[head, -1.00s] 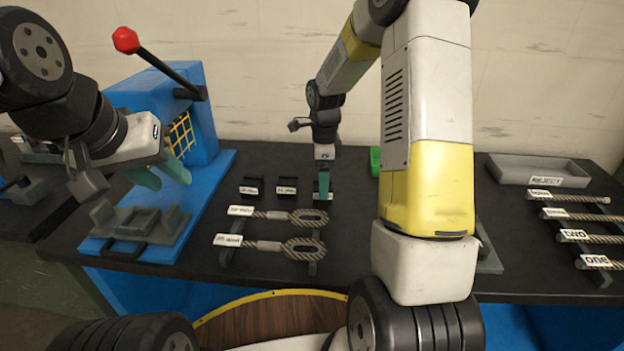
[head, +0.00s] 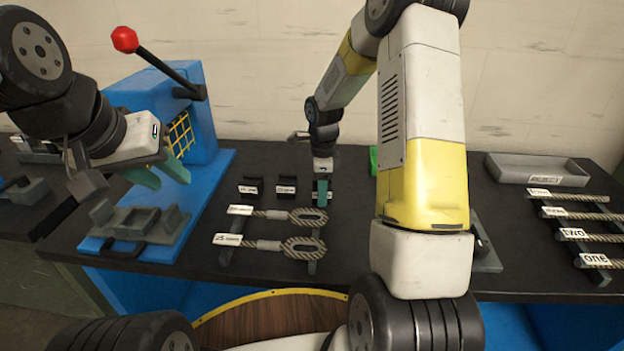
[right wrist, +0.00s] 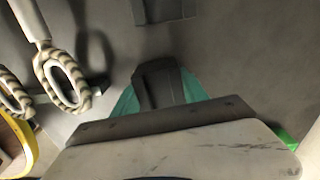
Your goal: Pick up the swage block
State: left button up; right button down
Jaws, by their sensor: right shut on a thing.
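Several small dark blocks with white labels stand in a row on the black table; I take these as swage blocks. The left one (head: 250,186) and the middle one (head: 286,187) stand free. My right gripper (head: 321,193) is at the right end of the row, shut on the block there. In the right wrist view this dark swage block (right wrist: 161,84) sits between the teal fingers, its sides partly covered by them. Whether it has left the table is unclear. My left gripper (head: 160,173) is open and empty above the grey fixture.
A blue press (head: 165,105) with a red-knobbed lever stands at left, with a grey fixture (head: 135,222) on its base. Two looped ropes (head: 290,215) lie in front of the blocks. Labelled rope pieces (head: 590,238) and a grey tray (head: 535,167) are at right.

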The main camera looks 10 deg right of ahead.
jog(key=shift+w+r, duration=0.1)
jog(key=shift+r, duration=0.45)
notch_tip(320, 180, up, 9)
jog(key=shift+f, duration=0.15)
dwell(1.1)
